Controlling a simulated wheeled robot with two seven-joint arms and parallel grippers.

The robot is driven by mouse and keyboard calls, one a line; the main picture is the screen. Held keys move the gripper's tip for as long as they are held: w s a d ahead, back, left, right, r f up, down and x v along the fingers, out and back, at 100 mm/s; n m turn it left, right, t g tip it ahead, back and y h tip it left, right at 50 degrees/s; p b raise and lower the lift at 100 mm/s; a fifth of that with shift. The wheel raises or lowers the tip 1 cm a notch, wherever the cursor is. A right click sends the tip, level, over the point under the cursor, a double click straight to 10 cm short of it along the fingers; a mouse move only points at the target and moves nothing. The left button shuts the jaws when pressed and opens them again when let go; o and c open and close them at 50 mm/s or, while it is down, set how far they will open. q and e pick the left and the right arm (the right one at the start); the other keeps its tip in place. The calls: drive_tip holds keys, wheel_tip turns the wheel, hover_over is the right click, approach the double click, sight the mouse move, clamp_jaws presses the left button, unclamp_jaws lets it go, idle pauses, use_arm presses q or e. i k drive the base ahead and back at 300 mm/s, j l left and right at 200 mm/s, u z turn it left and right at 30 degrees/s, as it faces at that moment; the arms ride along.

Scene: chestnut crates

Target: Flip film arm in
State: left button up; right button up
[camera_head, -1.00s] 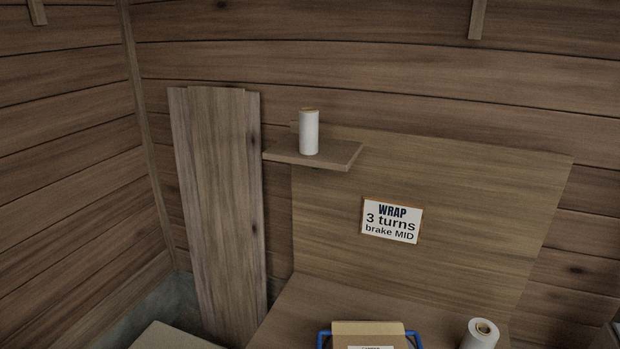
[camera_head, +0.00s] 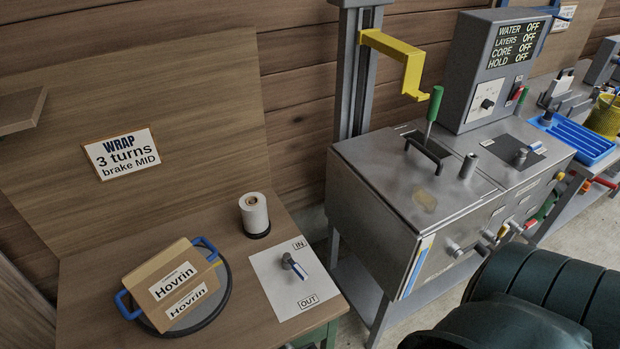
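A white plate (camera_head: 272,290) on the wooden bench has an IN label at its back right and an OUT label at its front right. A small lever (camera_head: 294,267) stands on this plate. Its blue-tipped end points to the lower right, between the labels and on the OUT side. A roll of white film (camera_head: 254,214) stands upright on a dark base behind the plate. Neither of my grippers shows.
A metal cabinet (camera_head: 375,210) with a green-handled tool and a yellow bracket (camera_head: 398,56) above it stands right of the bench. A display box (camera_head: 494,70) reads OFF on every line.

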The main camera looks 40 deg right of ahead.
sight(287, 257)
drive_tip(key=z, duration=1.05)
